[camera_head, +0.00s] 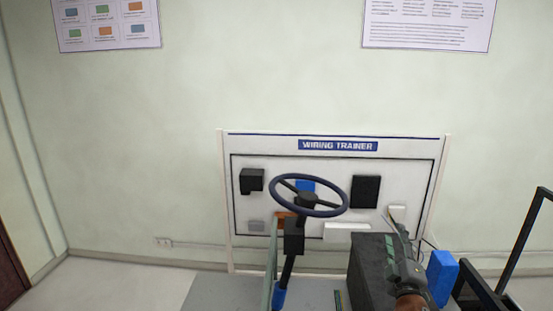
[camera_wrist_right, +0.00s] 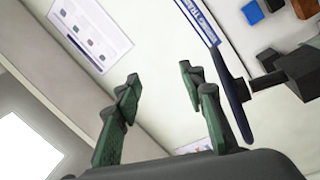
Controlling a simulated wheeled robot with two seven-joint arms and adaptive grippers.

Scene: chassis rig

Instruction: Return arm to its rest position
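My right arm comes in at the lower right of the head view, with its gripper (camera_head: 395,226) pointing up toward the wiring trainer board, beside a large dark box. In the right wrist view the two green fingers of this gripper (camera_wrist_right: 160,80) stand wide apart with nothing between them. A dark steering wheel rim (camera_wrist_right: 228,85) passes just right of the fingers and looks apart from them. My left gripper is in neither view.
The steering wheel (camera_head: 340,204) stands on a column in front of the wiring trainer board (camera_head: 338,162). The dark box (camera_head: 368,275), a blue block (camera_head: 442,275) and a black frame (camera_head: 520,235) crowd the lower right. Open floor (camera_head: 120,285) lies at left.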

